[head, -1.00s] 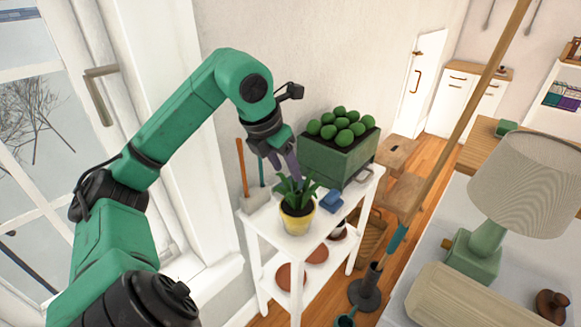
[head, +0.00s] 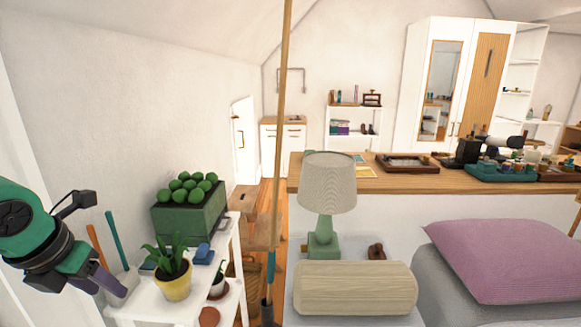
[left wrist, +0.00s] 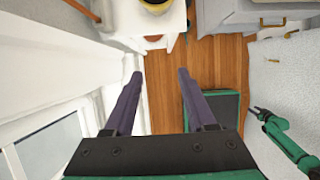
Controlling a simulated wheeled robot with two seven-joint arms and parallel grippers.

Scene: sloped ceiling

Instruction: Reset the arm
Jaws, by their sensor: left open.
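My left gripper (head: 108,284) is at the lower left of the head view, beside the left end of the white plant stand (head: 165,312). Its fingers point down to the right. In the left wrist view the two dark fingers of the left gripper (left wrist: 158,80) are spread wide, with only wooden floor between them. The gripper is open and holds nothing. My right arm (left wrist: 288,142) shows small at the right of the left wrist view; its jaws are too small to read. It is not seen in the head view.
A yellow pot with a plant (head: 173,281) and a green planter of round plants (head: 188,214) stand on the stand. A window (left wrist: 38,143) is close on the left. A lamp (head: 325,200) stands at the bed. Wooden floor (left wrist: 210,65) lies open below.

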